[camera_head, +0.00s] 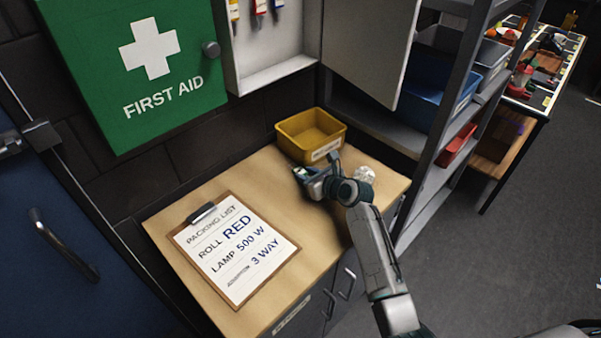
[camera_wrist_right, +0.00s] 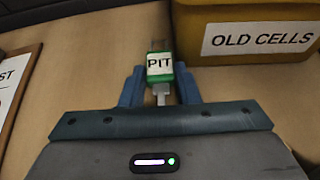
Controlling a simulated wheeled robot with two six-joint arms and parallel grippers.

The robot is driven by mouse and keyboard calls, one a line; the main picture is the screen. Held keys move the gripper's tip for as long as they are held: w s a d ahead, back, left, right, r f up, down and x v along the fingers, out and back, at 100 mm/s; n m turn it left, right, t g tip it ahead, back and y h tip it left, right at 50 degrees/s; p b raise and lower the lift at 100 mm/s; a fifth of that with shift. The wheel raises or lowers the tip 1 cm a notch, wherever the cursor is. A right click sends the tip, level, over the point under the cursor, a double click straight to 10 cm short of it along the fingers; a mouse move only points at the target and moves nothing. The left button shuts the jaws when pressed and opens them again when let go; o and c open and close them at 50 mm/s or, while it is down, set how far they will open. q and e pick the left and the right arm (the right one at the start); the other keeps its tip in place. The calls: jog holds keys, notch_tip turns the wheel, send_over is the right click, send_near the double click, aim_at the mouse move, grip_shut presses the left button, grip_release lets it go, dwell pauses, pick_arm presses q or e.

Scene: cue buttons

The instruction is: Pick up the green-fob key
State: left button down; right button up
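The green-fob key (camera_wrist_right: 160,66) has a white tag reading PIT and shows in the right wrist view, at and between the fingertips. In the head view a small green and white patch of it (camera_head: 301,173) shows at the fingertips. My right gripper (camera_wrist_right: 160,88) is low over the wooden counter top, just in front of the yellow bin. Its fingers are apart, one on each side of the key; I cannot tell whether they press on it. My left gripper is not in view.
The yellow bin (camera_head: 311,135), labelled OLD CELLS in the wrist view, stands close behind the key. A clipboard (camera_head: 237,245) lies left on the counter (camera_head: 190,205). A clear crumpled-looking object (camera_head: 365,173) sits right of the gripper. An open wall cabinet (camera_head: 275,75) holds hanging tags above.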

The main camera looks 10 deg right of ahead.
grip_shut()
jog(key=shift+r, duration=0.45)
notch_tip(320, 180, up, 2)
jog(key=shift+r+b, duration=0.15)
jog(key=shift+b, duration=0.4)
jog(key=s+d+b, duration=0.1)
jog(key=s, duration=0.4)
jog(key=s+d+r+b, duration=0.1)
jog(key=s+d, duration=0.1)
jog(key=s, duration=0.3)
jog(key=s+d+r+b, duration=0.1)
jog(key=s+d, duration=0.1)
jog(key=s, duration=0.3)
jog(key=shift+s, duration=0.1)
jog(key=shift+a, duration=0.1)
